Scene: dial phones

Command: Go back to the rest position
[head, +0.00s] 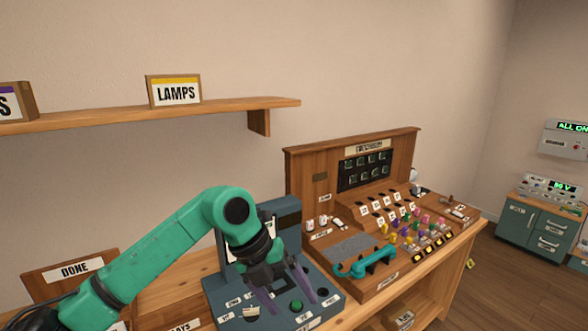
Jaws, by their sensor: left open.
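My left arm comes in from the lower left, and my left gripper (284,295) hangs over a dark blue-grey console (225,298). Its two dark fingers point down and stand apart, with nothing seen between them. The fingers hide part of the console's front, where a green button and white labels show. I cannot tell whether the fingertips touch the console. My right gripper is not in view.
A wooden switchboard (300,165) with a teal handset (365,263) and coloured plugs stands right of the console. A wooden shelf (225,108) with a LAMPS sign (176,92) runs above. A DONE sign (75,269) stands at left. A teal cabinet (540,225) stands far right beyond open floor.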

